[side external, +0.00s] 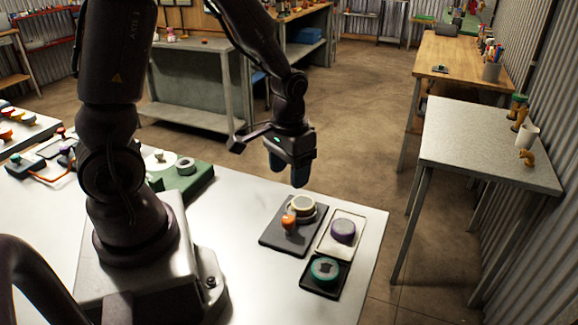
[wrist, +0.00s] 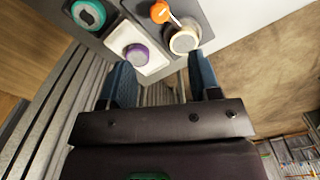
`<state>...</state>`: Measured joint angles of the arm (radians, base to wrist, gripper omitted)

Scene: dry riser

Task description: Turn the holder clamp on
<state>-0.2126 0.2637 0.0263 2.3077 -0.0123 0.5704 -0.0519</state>
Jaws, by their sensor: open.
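A dark plate (side external: 271,236) near the table's right end bears a round cream-topped piece (side external: 303,206) and an orange knob (side external: 289,220) beside it. This is probably the holder clamp, but no label shows. In the wrist view, the orange knob (wrist: 160,12) is on a short pale lever or stem next to the cream piece (wrist: 184,40). My gripper (side external: 289,172) is open and empty, pointing down, above and behind the dark plate in the side view. Its two blue fingers (wrist: 160,77) are apart in the wrist view, touching none of the devices.
Beside the dark plate are a purple knob (side external: 343,230) on a white plate and a teal knob (side external: 324,269) on a black plate. A green device (side external: 186,176) stands farther left. The white table (side external: 240,292) is clear in front of the plates.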

